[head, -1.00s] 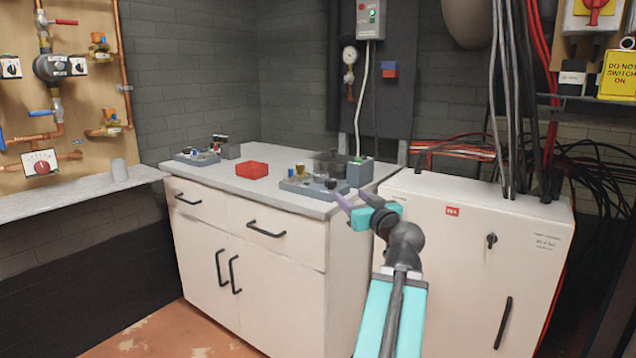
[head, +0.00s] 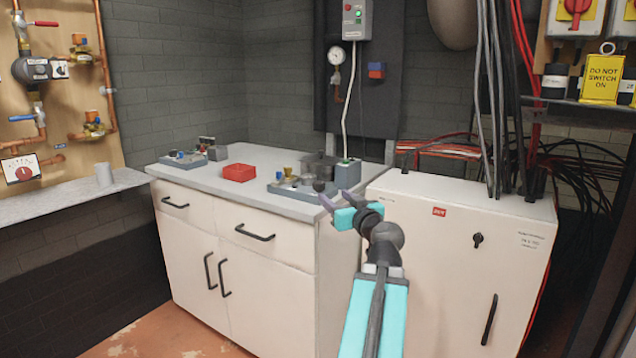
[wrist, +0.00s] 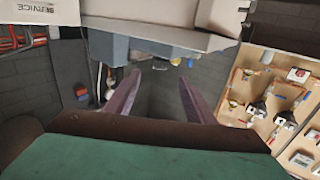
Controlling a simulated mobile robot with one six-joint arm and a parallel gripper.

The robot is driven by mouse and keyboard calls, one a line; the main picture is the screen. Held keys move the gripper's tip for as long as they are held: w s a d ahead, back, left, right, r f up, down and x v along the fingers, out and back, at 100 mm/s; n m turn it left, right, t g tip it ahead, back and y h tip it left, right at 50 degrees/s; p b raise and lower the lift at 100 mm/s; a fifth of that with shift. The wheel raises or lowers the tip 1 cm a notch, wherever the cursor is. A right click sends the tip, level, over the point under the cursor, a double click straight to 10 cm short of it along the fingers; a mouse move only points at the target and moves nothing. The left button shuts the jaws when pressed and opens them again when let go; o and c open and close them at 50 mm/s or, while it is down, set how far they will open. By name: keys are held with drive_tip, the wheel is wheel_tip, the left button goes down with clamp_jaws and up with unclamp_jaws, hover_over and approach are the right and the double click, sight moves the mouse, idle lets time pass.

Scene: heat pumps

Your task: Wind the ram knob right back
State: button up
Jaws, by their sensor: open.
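The ram unit (head: 297,190) is a low grey block near the right front edge of the bench top, with small brass, blue and dark fittings. A round dark knob (head: 319,185) at its right end looks like the ram knob. My gripper (head: 334,197) is just right of and in front of this knob, its purple fingers spread and empty. I cannot tell from the head view whether a finger touches the knob. In the wrist view my gripper (wrist: 158,82) is open with nothing held between the fingers; the knob cannot be made out clearly there.
The bench top (head: 212,178) also carries a red tray (head: 240,172) and another small grey unit (head: 184,160). A white cabinet (head: 455,250) stands close on the right, under hanging cables.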

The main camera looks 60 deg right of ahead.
sight(322, 187)
drive_tip(key=shift+x, duration=6)
drive_tip(key=c, duration=1.1)
